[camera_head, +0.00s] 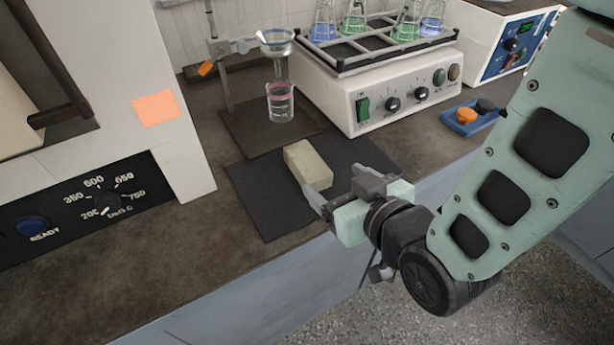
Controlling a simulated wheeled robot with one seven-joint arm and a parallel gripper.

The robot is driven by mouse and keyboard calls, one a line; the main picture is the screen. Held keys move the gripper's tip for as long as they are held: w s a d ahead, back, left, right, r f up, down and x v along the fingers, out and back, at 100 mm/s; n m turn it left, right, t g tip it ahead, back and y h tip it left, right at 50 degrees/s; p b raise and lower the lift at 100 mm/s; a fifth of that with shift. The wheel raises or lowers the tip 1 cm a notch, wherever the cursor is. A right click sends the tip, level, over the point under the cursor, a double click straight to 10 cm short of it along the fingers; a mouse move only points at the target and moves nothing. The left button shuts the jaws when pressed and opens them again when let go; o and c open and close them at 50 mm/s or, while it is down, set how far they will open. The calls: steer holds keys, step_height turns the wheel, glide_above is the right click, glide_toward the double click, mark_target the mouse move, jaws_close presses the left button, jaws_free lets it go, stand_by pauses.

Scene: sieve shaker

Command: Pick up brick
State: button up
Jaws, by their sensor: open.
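A beige brick (308,165) lies flat on a dark mat (262,208) on the bench. My gripper (322,196) is at the brick's near right end, over the mat's front part. Its jaws are open. One finger shows as a light grey strip pointing toward the mat, close to the brick's near end. Whether the finger touches the brick cannot be told. The other finger is mostly hidden behind the gripper body.
A beaker with pink liquid (281,103) stands under a funnel (276,42) on a stand behind the brick. A shaker with flasks (375,95) is behind right. A furnace (95,190) is at left. A blue tray (470,118) lies right. Bare bench lies front left.

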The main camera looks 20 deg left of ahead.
mark_target(307, 159)
steer(key=shift+f+b, duration=0.25)
steer(key=shift+b, duration=0.2)
steer(key=shift+w+a, duration=0.3)
steer(key=x, duration=0.6)
steer(key=shift+w+a, duration=0.1)
steer(key=shift+b+x, duration=0.35)
steer(key=shift+x, duration=2.4)
steer(key=shift+f, duration=0.15)
steer(key=shift+w, duration=0.1)
steer(key=c, duration=1.2)
